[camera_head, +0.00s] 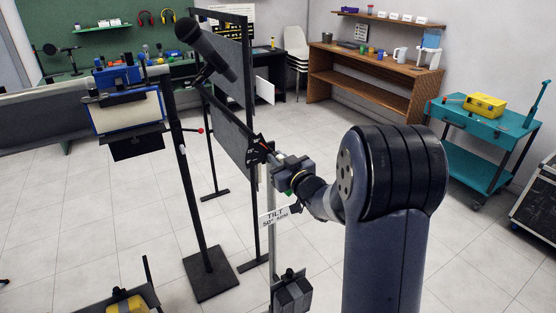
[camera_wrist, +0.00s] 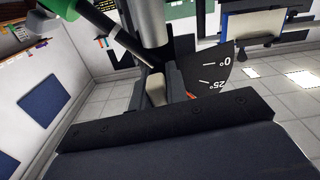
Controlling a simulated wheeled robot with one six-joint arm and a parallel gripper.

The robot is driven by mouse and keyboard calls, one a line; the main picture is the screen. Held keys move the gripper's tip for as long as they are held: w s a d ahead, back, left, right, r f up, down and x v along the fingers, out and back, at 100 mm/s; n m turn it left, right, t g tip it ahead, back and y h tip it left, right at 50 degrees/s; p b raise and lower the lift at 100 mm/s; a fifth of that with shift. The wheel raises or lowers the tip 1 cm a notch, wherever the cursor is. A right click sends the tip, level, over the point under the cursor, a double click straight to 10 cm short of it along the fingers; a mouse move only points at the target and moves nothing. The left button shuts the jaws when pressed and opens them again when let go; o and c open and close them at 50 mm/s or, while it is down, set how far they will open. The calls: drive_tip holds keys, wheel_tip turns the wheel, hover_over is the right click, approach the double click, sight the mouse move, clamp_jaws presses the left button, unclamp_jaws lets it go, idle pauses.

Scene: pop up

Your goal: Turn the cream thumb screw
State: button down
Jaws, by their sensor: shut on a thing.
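The cream thumb screw (camera_wrist: 156,92) shows in the wrist view between the two grey fingers of my gripper (camera_wrist: 158,88). The fingers are shut on it from both sides, and it is partly hidden by them. Beside it is a black dial plate (camera_wrist: 215,75) with white marks reading 0° and 25°. An orange-red pointer shows by the right finger. In the head view my gripper (camera_head: 278,165) is at the upper part of a grey post, beside the dark panel (camera_head: 235,135). The screw cannot be made out there.
A white label (camera_head: 273,215) reading TILT, with further text partly hidden, is on the post below my gripper. A green-ended dark rod (camera_wrist: 95,15) passes close by the fingers. A microphone (camera_head: 207,50) on a black stand is left. Open tiled floor lies to the right.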

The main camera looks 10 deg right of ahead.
drive_tip(key=shift+m, duration=0.6)
drive_tip(key=c, duration=1.4)
unclamp_jaws()
drive_tip(key=shift+s, duration=0.1)
drive_tip(key=b+v, duration=0.2)
drive_tip(key=v, duration=0.8)
drive_tip(key=shift+s, duration=0.35)
drive_tip(key=shift+w+d, duration=0.1)
